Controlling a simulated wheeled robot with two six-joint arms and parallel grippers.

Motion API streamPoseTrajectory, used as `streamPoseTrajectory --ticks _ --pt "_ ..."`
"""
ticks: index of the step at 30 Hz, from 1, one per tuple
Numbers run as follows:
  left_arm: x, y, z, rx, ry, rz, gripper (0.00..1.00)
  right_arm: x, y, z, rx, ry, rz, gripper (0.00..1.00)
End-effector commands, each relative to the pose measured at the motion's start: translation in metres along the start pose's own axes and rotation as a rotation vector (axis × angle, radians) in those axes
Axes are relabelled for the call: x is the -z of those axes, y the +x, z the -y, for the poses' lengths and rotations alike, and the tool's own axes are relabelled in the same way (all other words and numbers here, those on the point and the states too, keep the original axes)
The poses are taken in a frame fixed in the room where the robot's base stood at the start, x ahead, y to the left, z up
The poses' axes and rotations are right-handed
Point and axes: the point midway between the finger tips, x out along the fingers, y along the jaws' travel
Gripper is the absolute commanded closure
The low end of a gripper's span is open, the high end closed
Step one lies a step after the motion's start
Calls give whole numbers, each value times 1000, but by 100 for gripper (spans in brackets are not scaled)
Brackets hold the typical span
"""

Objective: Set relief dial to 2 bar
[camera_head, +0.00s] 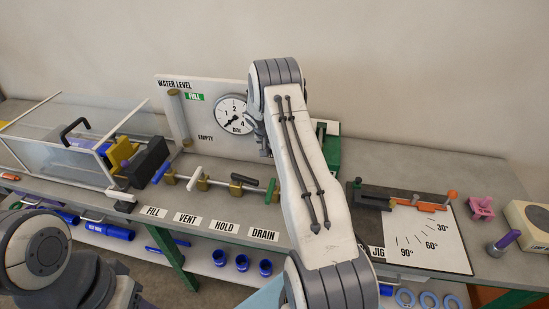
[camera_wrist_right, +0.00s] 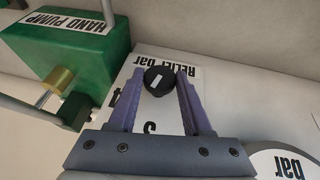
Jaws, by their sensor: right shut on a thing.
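The relief dial is a small black knob (camera_wrist_right: 160,80) with a short white mark, in the right wrist view. It stands on a white plate (camera_wrist_right: 222,92) lettered "RELIEF bar", which appears rotated in this view. Parts of the scale figures show beside the fingers, but most of the scale is covered. My right gripper (camera_wrist_right: 160,74) has its two purple fingers shut on the knob, one on each side. In the head view my right arm hides the dial and the fingertips. My left arm shows at the lower left, with its gripper out of view.
The green hand pump (camera_wrist_right: 85,48) stands close beside the dial. The round pressure gauge (camera_head: 234,114) is left of my right arm. Valves with handles (camera_head: 236,188) line the bench front. The angle jig (camera_head: 425,235) lies right, and a clear tank (camera_head: 62,158) stands left.

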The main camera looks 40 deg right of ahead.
Motion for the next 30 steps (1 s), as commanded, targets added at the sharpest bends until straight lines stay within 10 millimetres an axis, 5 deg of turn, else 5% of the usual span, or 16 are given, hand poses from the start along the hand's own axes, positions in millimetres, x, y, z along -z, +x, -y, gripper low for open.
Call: streamPoseTrajectory --ticks 1,12,30 --pt "-1 23 2 0 -2 0 50 -2 9 4 -26 -13 -6 100" --pt "-5 91 7 0 -3 0 50 -3 9 9 -297 -125 -6 100" --pt "-9 167 12 0 -2 0 50 -5 12 15 -825 -342 -4 100"
